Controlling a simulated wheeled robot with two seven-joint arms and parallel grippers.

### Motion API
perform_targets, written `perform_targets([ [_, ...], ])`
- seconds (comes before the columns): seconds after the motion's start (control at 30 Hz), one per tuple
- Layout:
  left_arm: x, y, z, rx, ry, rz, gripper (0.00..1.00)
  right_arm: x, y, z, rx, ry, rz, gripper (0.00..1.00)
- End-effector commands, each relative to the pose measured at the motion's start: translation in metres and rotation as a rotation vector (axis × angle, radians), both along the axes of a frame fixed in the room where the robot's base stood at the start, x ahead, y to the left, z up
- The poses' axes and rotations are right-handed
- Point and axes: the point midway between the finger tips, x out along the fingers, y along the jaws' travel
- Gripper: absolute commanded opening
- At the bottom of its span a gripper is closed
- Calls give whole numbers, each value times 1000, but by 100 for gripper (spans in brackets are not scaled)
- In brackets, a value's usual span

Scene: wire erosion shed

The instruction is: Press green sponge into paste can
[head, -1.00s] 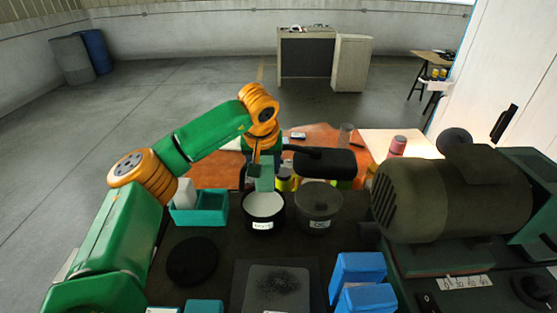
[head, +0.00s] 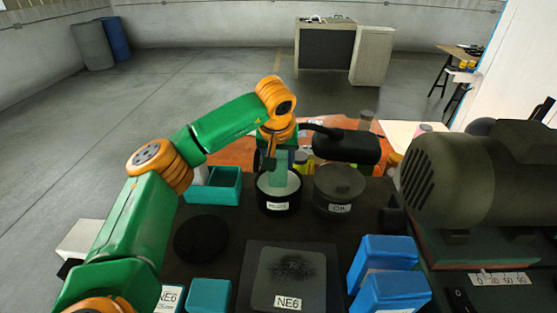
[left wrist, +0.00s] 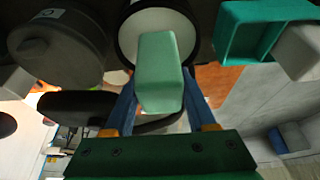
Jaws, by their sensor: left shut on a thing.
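My left gripper (head: 277,157) is shut on the pale green sponge (head: 279,172). In the left wrist view the sponge (left wrist: 161,68) sits upright between the blue fingers. The paste can (head: 279,206) is black with a white label and a pale inside. The sponge's lower end overlaps the can's opening in the head view. The wrist view shows the sponge in front of the pale can interior (left wrist: 133,42). I cannot tell whether the sponge touches the paste. My right gripper is in neither view.
A dark can labelled OIL (head: 340,192) stands close right of the paste can. A round black lid (head: 201,238), blue blocks (head: 382,258) and a NE6 plate (head: 262,275) lie nearer. A large motor (head: 470,180) blocks the right.

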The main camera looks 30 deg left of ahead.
Motion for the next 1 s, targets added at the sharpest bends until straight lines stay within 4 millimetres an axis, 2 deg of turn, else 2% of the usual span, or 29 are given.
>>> perform_targets([
  [1.0, 0, 0, -10, 1, 0, 0, 12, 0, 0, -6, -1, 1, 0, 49],
])
